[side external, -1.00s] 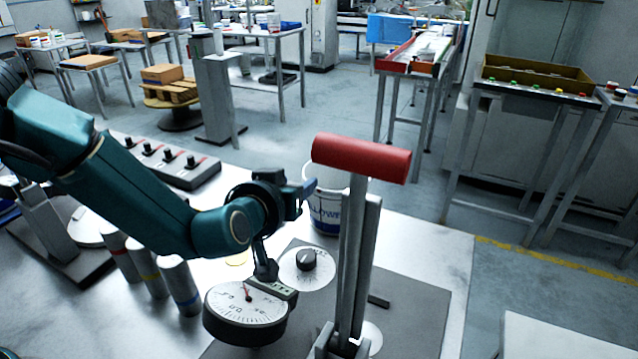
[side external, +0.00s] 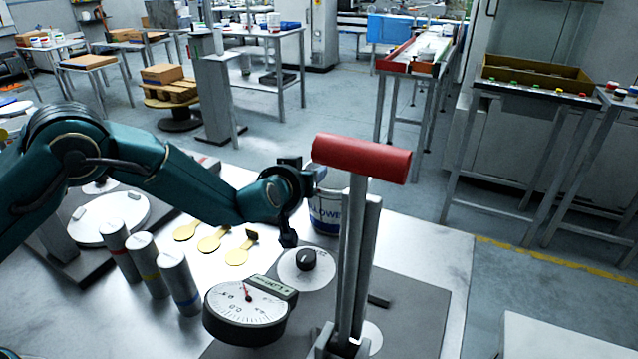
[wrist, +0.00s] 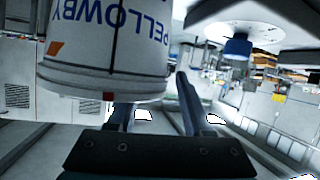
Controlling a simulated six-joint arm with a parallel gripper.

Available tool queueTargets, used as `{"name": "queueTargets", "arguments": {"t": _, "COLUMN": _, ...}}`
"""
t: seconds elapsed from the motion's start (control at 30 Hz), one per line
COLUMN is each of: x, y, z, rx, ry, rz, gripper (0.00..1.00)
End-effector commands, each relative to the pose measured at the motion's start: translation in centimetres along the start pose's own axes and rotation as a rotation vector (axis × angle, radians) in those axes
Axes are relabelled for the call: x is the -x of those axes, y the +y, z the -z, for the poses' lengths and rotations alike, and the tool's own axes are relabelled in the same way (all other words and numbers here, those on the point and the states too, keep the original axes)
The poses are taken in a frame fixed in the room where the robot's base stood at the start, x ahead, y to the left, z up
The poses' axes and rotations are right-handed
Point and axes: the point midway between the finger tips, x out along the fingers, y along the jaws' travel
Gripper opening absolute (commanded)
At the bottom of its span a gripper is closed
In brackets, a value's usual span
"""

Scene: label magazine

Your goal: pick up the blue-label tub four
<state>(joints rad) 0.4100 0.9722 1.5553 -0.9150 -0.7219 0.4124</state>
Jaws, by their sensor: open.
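The white tub (side external: 325,212) with blue lettering stands on the bench behind the red-handled lever, partly hidden by the lever's post and my gripper. Its white wall and blue lettering fill the upper left of the wrist view (wrist: 90,85), upside down. An orange mark shows near its edge. My gripper (side external: 313,172) is at the tub's upper part in the side view. In the wrist view my gripper (wrist: 156,92) is open, with one finger overlapping the tub's edge and the other just right of it. Contact cannot be told. No number four is readable.
The lever with its red handle (side external: 361,159) stands close in front of the tub. A round gauge (side external: 247,312) and a black-knob dial (side external: 306,262) are nearby. Three grey cylinders (side external: 147,265) with coloured bands and several brass pieces (side external: 213,240) lie to the left.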

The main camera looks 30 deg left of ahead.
Motion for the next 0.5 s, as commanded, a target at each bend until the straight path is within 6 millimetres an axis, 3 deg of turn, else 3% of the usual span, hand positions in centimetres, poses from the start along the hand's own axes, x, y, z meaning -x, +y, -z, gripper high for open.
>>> {"name": "queueTargets", "arguments": {"t": 0.17, "x": -0.02, "y": -0.01, "z": 0.01, "rx": 0.000, "ry": 0.000, "rz": 0.000, "gripper": 0.51}}
{"name": "queueTargets", "arguments": {"t": 0.23, "x": -0.01, "y": 0.00, "z": 0.02, "rx": 0.001, "ry": 0.000, "rz": 0.000, "gripper": 0.31}}
{"name": "queueTargets", "arguments": {"t": 0.3, "x": 0.00, "y": 0.00, "z": 0.02, "rx": 0.001, "ry": 0.000, "rz": 0.000, "gripper": 0.05}}
{"name": "queueTargets", "arguments": {"t": 0.33, "x": 0.00, "y": 0.00, "z": 0.02, "rx": 0.001, "ry": 0.000, "rz": 0.000, "gripper": 0.00}}
{"name": "queueTargets", "arguments": {"t": 0.5, "x": 0.00, "y": -0.01, "z": -0.01, "rx": 0.000, "ry": 0.000, "rz": 0.000, "gripper": 0.00}}
